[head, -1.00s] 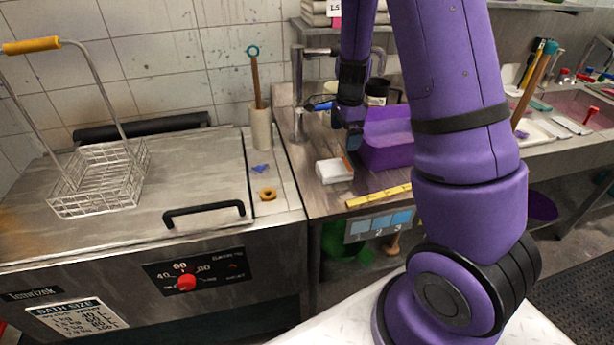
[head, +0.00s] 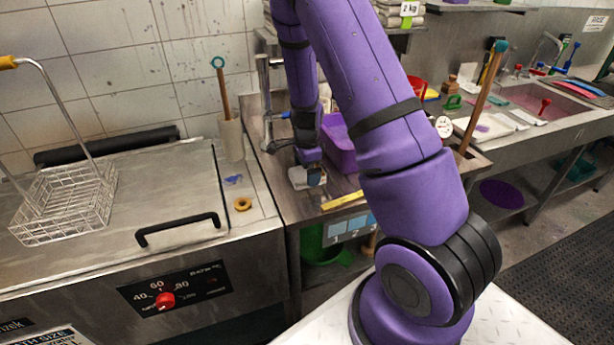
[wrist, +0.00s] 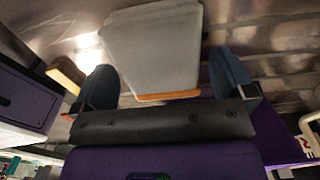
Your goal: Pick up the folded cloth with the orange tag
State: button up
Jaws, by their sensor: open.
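The folded cloth (head: 296,177) is pale grey and lies on the steel bench, partly hidden by my gripper (head: 311,172) in the head view. In the wrist view the cloth (wrist: 155,45) lies flat ahead, with an orange strip, the tag (wrist: 168,96), along its near edge. My gripper (wrist: 165,78) is open, one blue-grey finger on each side of the cloth's near end, with nothing clamped. I cannot tell how much height is left between the fingers and the cloth.
A purple tub (head: 340,150) stands just behind and right of the cloth. A yellow strip (head: 343,200) runs along the bench's front edge. A tap (head: 266,95) rises at the left. A wire basket (head: 68,200) sits on the bath lid (head: 150,190).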

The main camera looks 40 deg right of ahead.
jog(key=shift+f, duration=0.95)
jog(key=c, duration=0.8)
